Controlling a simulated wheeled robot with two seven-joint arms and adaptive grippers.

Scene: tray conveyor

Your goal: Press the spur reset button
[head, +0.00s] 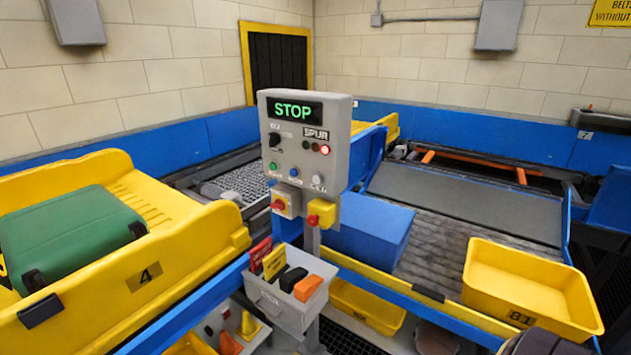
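A grey control panel (340,165) stands upright on a post in the middle of the head view. Its green display (294,110) reads STOP. The section labelled SPUR (316,134) has a lit red lamp (325,150) under it. A pale grey-white button (318,180) sits lower in that column, with a label too small to read; I cannot tell surely that it is the spur reset button. Green (273,166) and blue (294,172) buttons and a black selector knob (274,139) are to its left. Neither of my grippers is visible.
A green case (70,238) lies in a yellow tray at left. A blue box (372,232) and yellow tray (525,290) are at right.

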